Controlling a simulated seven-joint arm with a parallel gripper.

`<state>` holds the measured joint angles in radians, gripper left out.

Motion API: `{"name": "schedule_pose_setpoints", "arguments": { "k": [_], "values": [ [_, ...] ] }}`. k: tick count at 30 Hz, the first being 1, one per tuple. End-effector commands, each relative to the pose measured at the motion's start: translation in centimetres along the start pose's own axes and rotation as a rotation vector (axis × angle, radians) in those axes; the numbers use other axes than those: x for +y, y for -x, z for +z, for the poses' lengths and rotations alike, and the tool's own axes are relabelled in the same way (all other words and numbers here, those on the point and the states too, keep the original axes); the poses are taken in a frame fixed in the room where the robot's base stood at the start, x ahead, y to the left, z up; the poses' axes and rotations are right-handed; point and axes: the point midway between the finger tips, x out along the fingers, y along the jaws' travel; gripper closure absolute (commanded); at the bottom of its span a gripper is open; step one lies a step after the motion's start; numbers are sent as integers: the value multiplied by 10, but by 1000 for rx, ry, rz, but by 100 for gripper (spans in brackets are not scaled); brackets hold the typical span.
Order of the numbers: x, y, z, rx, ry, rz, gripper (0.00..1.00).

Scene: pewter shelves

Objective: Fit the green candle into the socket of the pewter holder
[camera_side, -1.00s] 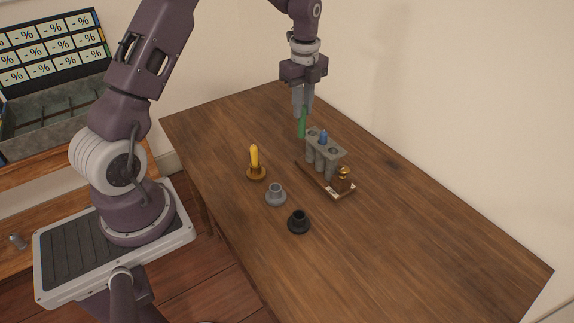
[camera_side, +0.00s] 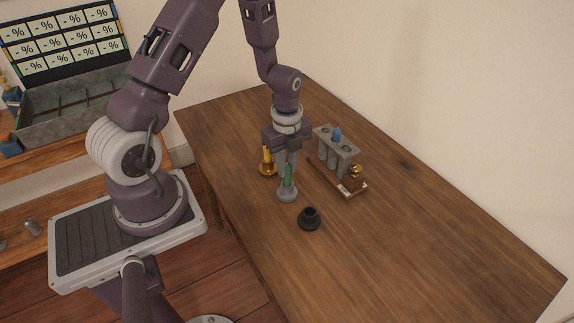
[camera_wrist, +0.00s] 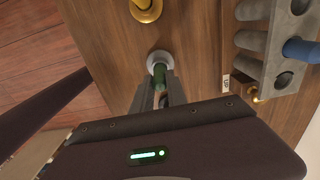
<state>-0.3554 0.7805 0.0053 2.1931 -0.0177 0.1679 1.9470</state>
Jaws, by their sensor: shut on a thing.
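My gripper (camera_side: 287,165) points down and is shut on the green candle (camera_side: 288,178), which is upright. The pewter holder (camera_side: 287,195) stands on the table directly below it. The candle's lower end meets the top of the holder's socket; I cannot tell how deep it sits. In the wrist view the green candle (camera_wrist: 160,76) shows between my gripper's fingers (camera_wrist: 161,92), against the pale round rim of the pewter holder (camera_wrist: 155,57). The fingers hide part of the candle.
A brass holder (camera_side: 268,171) with a yellow candle (camera_side: 266,157) stands close behind left. An empty black holder (camera_side: 309,221) stands in front right. A grey rack (camera_side: 339,148) with a blue candle (camera_side: 336,133) and a brass object (camera_side: 355,176) are to the right. The table's right side is clear.

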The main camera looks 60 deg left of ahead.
Motion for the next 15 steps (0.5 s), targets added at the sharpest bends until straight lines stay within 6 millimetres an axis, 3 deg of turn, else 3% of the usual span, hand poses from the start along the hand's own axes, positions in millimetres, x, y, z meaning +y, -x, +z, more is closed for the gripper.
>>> {"name": "schedule_pose_setpoints", "arguments": {
  "k": [8,9,11,15],
  "values": [
    [0,-2,0,0,1,0,100],
    [0,-2,0,0,1,-1,74],
    [0,-2,0,0,1,-1,62],
    [0,-2,0,0,1,-1,60]
  ]
}}
